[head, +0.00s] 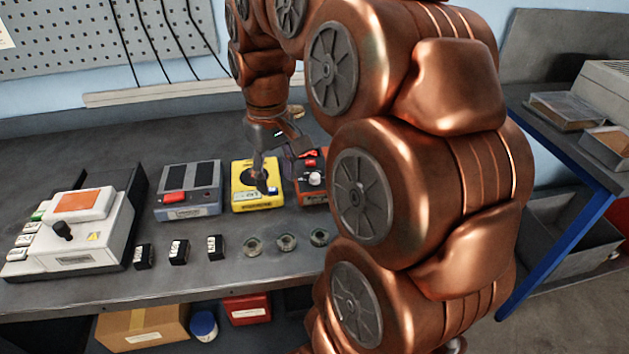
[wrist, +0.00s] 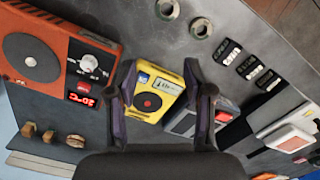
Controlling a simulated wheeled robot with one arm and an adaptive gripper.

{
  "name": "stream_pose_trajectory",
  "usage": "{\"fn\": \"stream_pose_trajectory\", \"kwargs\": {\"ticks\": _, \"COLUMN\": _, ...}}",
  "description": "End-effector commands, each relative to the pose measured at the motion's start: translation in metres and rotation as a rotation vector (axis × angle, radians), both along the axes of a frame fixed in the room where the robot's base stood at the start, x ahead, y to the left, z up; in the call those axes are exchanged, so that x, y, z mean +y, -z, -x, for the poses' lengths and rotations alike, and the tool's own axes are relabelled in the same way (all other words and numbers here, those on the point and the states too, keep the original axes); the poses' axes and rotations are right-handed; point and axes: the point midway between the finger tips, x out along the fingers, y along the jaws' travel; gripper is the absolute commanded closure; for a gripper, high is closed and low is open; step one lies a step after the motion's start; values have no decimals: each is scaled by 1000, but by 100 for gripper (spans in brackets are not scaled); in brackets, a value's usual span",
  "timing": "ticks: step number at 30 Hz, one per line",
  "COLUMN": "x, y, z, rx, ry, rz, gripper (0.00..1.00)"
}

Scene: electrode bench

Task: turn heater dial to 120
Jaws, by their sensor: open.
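The heater is an orange box (wrist: 40,40) with a dark round plate, at the left of the wrist view. Its pale dial (wrist: 97,64) and red lit display (wrist: 82,98) face the camera; the reading is too small to make out. In the head view the heater (head: 309,190) is partly hidden by my arm, with the white dial (head: 315,178) showing. My gripper (wrist: 160,70) is open and empty, its fingers on either side of the yellow device in the wrist view. In the head view my gripper (head: 262,178) is over that device, left of the heater, apart from the dial.
The yellow device (head: 243,200) stands beside the heater, then a grey box with a red switch (head: 187,190) and a white unit (head: 85,230). Several small black blocks (head: 179,251) and round metal pieces (head: 287,242) line the front. Wooden pieces (wrist: 48,137) lie behind the heater.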

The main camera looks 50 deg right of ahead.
Motion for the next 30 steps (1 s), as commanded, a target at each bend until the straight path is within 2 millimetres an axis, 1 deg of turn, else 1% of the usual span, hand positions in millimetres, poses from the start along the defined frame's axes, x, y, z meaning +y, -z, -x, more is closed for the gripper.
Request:
{"fn": "stream_pose_trajectory", "kwargs": {"ticks": 1, "x": -23, "y": 6, "z": -8, "rx": -11, "ry": 29, "rz": 2, "gripper": 48}}
{"fn": "stream_pose_trajectory", "kwargs": {"ticks": 4, "x": -62, "y": 6, "z": -16, "rx": -26, "ry": 69, "rz": 8, "gripper": 48}}
{"fn": "stream_pose_trajectory", "kwargs": {"ticks": 6, "x": -85, "y": 6, "z": -18, "rx": -31, "ry": 94, "rz": 11, "gripper": 48}}
{"fn": "stream_pose_trajectory", "kwargs": {"ticks": 9, "x": -109, "y": 6, "z": -18, "rx": -37, "ry": 120, "rz": 16, "gripper": 48}}
{"fn": "stream_pose_trajectory", "kwargs": {"ticks": 10, "x": -114, "y": 5, "z": -17, "rx": -39, "ry": 126, "rz": 17, "gripper": 48}}
{"fn": "stream_pose_trajectory", "kwargs": {"ticks": 12, "x": -122, "y": 5, "z": -17, "rx": -40, "ry": 135, "rz": 19, "gripper": 48}}
{"fn": "stream_pose_trajectory", "kwargs": {"ticks": 14, "x": -126, "y": 6, "z": -16, "rx": -41, "ry": 139, "rz": 19, "gripper": 48}}
{"fn": "stream_pose_trajectory", "kwargs": {"ticks": 17, "x": -127, "y": 9, "z": -16, "rx": -40, "ry": 140, "rz": 19, "gripper": 48}}
{"fn": "stream_pose_trajectory", "kwargs": {"ticks": 20, "x": -128, "y": 16, "z": -16, "rx": -42, "ry": 140, "rz": 20, "gripper": 48}}
{"fn": "stream_pose_trajectory", "kwargs": {"ticks": 30, "x": -126, "y": 58, "z": -15, "rx": -39, "ry": 139, "rz": 17, "gripper": 48}}
